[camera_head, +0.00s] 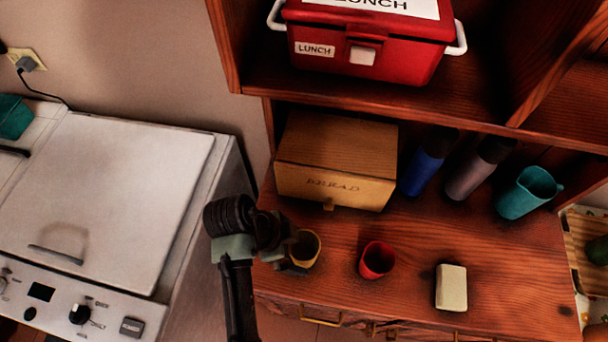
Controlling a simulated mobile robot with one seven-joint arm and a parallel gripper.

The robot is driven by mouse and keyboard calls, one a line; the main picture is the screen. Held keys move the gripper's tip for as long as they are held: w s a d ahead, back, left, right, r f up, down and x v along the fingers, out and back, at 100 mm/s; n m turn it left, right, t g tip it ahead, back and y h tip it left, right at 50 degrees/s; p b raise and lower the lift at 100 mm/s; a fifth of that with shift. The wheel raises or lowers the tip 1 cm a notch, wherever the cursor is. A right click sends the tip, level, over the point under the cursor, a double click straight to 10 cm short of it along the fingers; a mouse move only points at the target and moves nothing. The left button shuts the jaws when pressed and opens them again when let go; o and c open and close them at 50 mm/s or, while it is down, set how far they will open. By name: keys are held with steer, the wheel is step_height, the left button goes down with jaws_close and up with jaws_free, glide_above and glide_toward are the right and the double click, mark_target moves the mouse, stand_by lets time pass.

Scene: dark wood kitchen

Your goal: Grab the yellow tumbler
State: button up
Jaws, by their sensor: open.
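The yellow tumbler (311,245) stands upright on the wooden counter, near its left front edge. Its open rim and right side show; its left part is hidden behind my gripper. My gripper (296,266) is open and comes in from the left, right at the tumbler's left side. The fingers are small and dark in this view, so I cannot tell whether they touch the tumbler or sit around it.
A red cup (377,260) stands right of the tumbler, with a pale block (451,288) further right. A bread box (336,163) stands behind. Blue (426,167) and grey (474,174) bottles and a teal pitcher (526,194) stand back right. A red lunch box (370,45) sits on the shelf above.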

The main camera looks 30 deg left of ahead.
mark_target(311, 255)
steer(key=shift+p+x, duration=0.45)
steer(key=shift+x, duration=2.15)
steer(key=shift+a, duration=0.2)
steer(key=c, duration=1.2)
